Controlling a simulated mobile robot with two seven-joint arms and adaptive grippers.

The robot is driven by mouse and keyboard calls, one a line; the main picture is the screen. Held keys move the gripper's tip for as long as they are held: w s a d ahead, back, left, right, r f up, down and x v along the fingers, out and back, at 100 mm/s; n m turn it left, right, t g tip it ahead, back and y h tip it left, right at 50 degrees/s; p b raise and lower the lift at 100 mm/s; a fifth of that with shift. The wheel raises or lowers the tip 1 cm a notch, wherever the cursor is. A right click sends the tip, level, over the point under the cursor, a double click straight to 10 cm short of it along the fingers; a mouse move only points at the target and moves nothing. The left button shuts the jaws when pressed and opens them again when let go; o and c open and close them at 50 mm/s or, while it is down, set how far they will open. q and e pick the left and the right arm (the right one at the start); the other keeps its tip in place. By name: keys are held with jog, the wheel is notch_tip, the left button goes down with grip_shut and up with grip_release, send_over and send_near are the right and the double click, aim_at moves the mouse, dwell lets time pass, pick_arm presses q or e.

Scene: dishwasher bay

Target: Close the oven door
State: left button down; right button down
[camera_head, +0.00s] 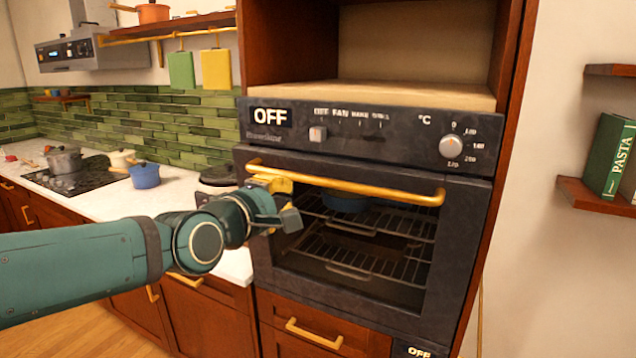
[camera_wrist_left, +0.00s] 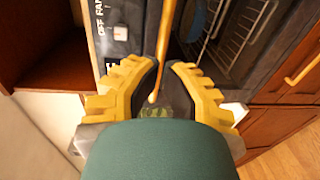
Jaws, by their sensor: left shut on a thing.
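The oven door (camera_head: 445,235) is dark grey with a window and stands upright below the control panel. It looks flush or nearly so; I cannot tell whether a small gap is left. Its gold handle (camera_head: 370,191) runs along the top of the door and also shows in the left wrist view (camera_wrist_left: 163,50). My left gripper (camera_head: 285,203) is at the left end of the handle. In the left wrist view, its yellow-backed fingers (camera_wrist_left: 155,88) are on both sides of the bar, shut on it. My right gripper is in neither view.
The control panel (camera_head: 370,130) reads OFF. Oven racks (camera_head: 360,245) and a blue pot (camera_head: 345,201) show through the window. A counter with a hob (camera_head: 75,178) and a blue pot (camera_head: 145,176) lies left. A shelf with books (camera_head: 607,155) is right.

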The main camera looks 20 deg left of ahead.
pick_arm(q)
jog(key=p, duration=0.1)
send_near(330, 165)
jog(key=w+f, duration=0.2)
jog(key=w, duration=0.1)
jog(key=shift+f, duration=0.1)
dwell(0.3)
jog(key=w+p, duration=0.1)
jog(key=w+r+g+p, duration=0.1)
jog(key=w+p, duration=0.1)
jog(key=shift+w+d+r, duration=0.1)
jog(key=shift+w+r, duration=0.05)
jog(key=shift+w, duration=0.15)
jog(key=shift+w+p, duration=0.4)
jog(key=shift+p, duration=0.1)
jog(key=shift+w+r, duration=0.1)
jog(key=shift+r, duration=0.05)
